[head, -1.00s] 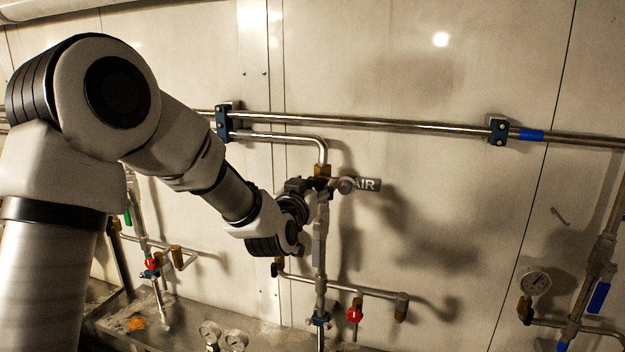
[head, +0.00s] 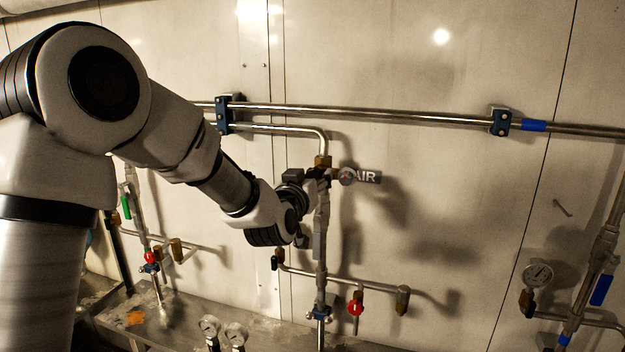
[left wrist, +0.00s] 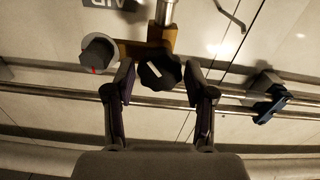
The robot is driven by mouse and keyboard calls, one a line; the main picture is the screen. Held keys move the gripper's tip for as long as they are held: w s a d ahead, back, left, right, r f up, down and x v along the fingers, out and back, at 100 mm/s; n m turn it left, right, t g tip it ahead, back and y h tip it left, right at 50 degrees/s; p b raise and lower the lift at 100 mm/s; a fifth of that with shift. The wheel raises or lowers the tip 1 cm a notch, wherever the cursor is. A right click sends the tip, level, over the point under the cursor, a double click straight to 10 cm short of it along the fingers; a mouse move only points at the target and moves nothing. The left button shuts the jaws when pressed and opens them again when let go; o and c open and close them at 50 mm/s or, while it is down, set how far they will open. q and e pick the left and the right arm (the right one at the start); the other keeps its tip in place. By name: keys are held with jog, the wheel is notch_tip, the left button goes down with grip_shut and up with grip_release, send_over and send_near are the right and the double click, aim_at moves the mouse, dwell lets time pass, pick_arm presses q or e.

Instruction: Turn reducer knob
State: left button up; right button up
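The reducer knob (left wrist: 160,70) is black and lobed, below a brass fitting (left wrist: 161,38) in the left wrist view. My left gripper (left wrist: 160,80) has its two fingers apart, one on each side of the knob. The knob sits between the fingertips, nearer the left one; I cannot tell whether either touches it. In the head view, my left gripper (head: 310,180) is at the brass fitting (head: 322,162) on the vertical pipe, beside the AIR label (head: 366,177). The knob is hard to make out there. My right gripper is not in view.
A small round gauge (left wrist: 98,52) sits close to the left finger. Steel pipes (head: 400,114) run along the wall. Below are a red-handled valve (head: 355,307) and two gauges (head: 222,332). Another gauge (head: 538,274) is at right. The wall between is bare.

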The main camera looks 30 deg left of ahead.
pick_arm(q)
jog(key=shift+s, duration=0.1)
jog(key=s+d, duration=0.2)
jog(key=s, duration=0.9)
jog(key=shift+s, duration=0.25)
